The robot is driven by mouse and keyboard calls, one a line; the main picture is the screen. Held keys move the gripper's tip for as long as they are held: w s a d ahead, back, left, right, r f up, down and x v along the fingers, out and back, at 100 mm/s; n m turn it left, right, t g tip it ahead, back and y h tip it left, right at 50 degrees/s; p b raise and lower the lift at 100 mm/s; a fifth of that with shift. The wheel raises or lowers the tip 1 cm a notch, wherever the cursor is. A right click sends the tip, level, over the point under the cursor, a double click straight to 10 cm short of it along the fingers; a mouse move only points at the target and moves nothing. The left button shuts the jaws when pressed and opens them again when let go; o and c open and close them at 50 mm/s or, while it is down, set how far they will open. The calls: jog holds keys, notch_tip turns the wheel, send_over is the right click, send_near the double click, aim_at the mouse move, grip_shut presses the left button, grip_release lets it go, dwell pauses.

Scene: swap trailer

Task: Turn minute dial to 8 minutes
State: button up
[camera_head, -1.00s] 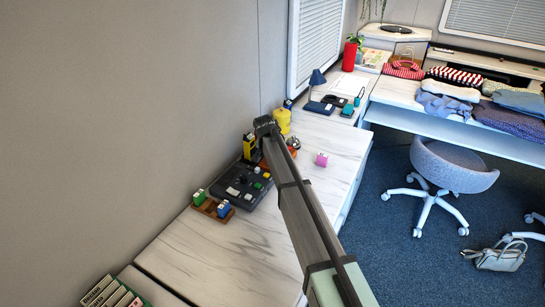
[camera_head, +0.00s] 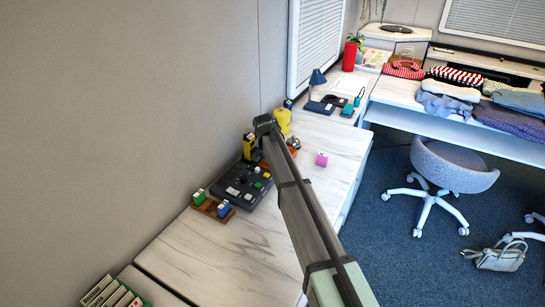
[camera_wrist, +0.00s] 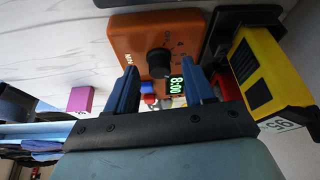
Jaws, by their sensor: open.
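An orange box (camera_wrist: 135,35) with a round black dial (camera_wrist: 159,62) shows in the wrist view. A small display (camera_wrist: 176,87) by the dial reads 8:00 in green, turned sideways. My gripper (camera_wrist: 159,72) is open, with its two blue fingers on either side of the dial in the picture and a gap between each finger and the dial. I cannot tell how deep the fingers reach.
A yellow and black device (camera_wrist: 268,75) stands close to the right finger. A pink cube (camera_head: 321,159) lies on the white counter. A dark panel with buttons (camera_head: 238,184) and a brown tray with small blocks (camera_head: 212,208) are nearer. A yellow bottle (camera_head: 283,120) stands behind.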

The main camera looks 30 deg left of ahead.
jog(key=v, duration=1.3)
jog(key=shift+r, duration=0.15)
